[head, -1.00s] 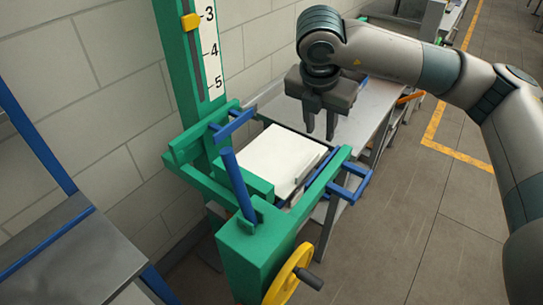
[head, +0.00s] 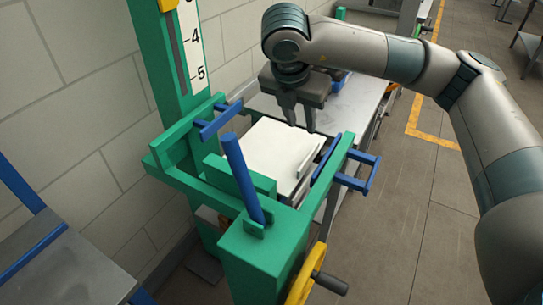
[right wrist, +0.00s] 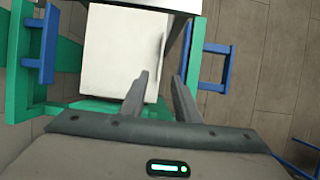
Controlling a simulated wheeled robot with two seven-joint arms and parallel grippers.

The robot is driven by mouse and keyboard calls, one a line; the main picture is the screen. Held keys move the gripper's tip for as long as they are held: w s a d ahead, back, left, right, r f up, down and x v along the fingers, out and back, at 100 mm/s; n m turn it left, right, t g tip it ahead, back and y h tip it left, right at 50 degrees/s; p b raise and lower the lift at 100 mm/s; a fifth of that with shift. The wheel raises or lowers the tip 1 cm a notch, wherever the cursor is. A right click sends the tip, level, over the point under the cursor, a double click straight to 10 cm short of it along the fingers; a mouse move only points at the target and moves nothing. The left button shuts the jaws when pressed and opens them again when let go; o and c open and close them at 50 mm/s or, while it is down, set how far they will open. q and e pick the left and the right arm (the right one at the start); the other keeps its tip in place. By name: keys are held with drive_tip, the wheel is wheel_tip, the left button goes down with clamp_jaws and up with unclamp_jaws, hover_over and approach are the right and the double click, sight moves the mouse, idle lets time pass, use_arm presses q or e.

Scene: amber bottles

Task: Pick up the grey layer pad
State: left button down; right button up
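A pale, nearly white flat pad (head: 278,150) lies between the green and blue arms of the green machine; I take it as the layer pad, though it looks whiter than grey. A thin upright strip (head: 311,158) shows along its right side. The pad also fills the upper middle of the right wrist view (right wrist: 118,50). My right gripper (head: 301,128) points down by the pad's far right part, fingers apart and empty. In the right wrist view the fingers (right wrist: 160,78) overlap the pad's right edge; contact cannot be told. My left gripper is not in view.
The green frame (head: 250,240) with blue posts (head: 243,180) and a yellow handwheel (head: 305,280) stands around the pad. A grey bench (head: 355,100) lies behind. A metal table (head: 70,265) is at lower left. Floor at right is clear.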

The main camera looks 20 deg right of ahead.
sight(308, 156)
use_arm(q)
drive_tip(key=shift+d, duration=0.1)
use_arm(e)
drive_tip(key=shift+s, duration=0.1)
